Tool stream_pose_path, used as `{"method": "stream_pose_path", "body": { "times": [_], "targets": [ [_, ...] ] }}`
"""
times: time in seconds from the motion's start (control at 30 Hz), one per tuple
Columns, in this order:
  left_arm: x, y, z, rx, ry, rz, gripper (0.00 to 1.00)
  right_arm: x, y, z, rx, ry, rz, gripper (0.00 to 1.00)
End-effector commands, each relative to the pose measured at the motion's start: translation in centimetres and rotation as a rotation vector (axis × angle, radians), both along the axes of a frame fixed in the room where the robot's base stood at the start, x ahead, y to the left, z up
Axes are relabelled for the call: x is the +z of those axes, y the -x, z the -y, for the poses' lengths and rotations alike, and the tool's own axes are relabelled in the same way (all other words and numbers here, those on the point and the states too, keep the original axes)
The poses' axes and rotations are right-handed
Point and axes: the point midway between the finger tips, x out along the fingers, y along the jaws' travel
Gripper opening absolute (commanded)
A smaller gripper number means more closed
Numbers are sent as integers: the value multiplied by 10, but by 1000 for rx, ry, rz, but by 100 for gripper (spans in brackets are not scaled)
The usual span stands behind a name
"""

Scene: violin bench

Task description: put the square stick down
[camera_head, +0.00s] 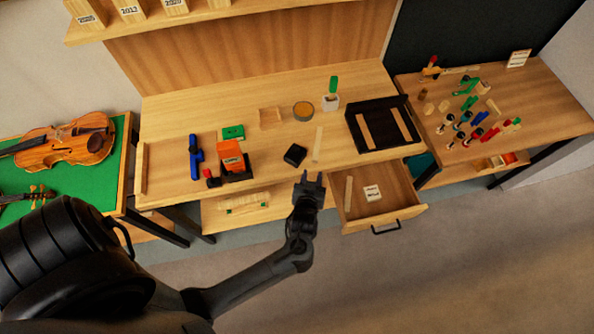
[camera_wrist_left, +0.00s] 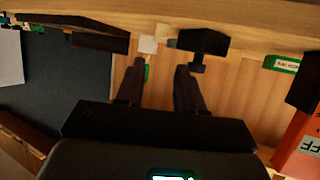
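A thin, pale square stick (camera_head: 317,143) lies on the bench top near the front edge, between a small black block (camera_head: 294,155) and the black tray. My left gripper (camera_head: 311,175) is just in front of the stick's near end, and a small gap seems to separate them. Its two fingers are apart in the left wrist view (camera_wrist_left: 158,66), with nothing visible between the tips. I cannot pick out the stick in the left wrist view. The black block also shows there (camera_wrist_left: 203,42). My right gripper is not in view.
A black tray (camera_head: 378,103) with two wooden strips stands to the right. An open drawer (camera_head: 381,212) juts out below it, holding a pale strip. A green-capped bottle (camera_head: 331,95), a tin (camera_head: 303,111) and an orange box (camera_head: 232,155) stand on the bench.

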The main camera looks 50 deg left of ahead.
Motion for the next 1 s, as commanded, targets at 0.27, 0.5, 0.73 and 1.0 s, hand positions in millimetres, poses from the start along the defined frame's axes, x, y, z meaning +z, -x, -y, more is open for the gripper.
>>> {"method": "stream_pose_path", "body": {
  "times": [0.27, 0.5, 0.73, 1.0],
  "targets": [
    [3, 8, 3, -107, 119, -81, 37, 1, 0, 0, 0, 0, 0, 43],
    [31, 55, 29, -402, 268, -345, 37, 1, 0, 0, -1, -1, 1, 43],
    [70, 135, 45, -637, 246, -662, 37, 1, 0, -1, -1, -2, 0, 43],
    [95, 187, 43, -726, 177, -857, 53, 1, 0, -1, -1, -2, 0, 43]
  ]
}}
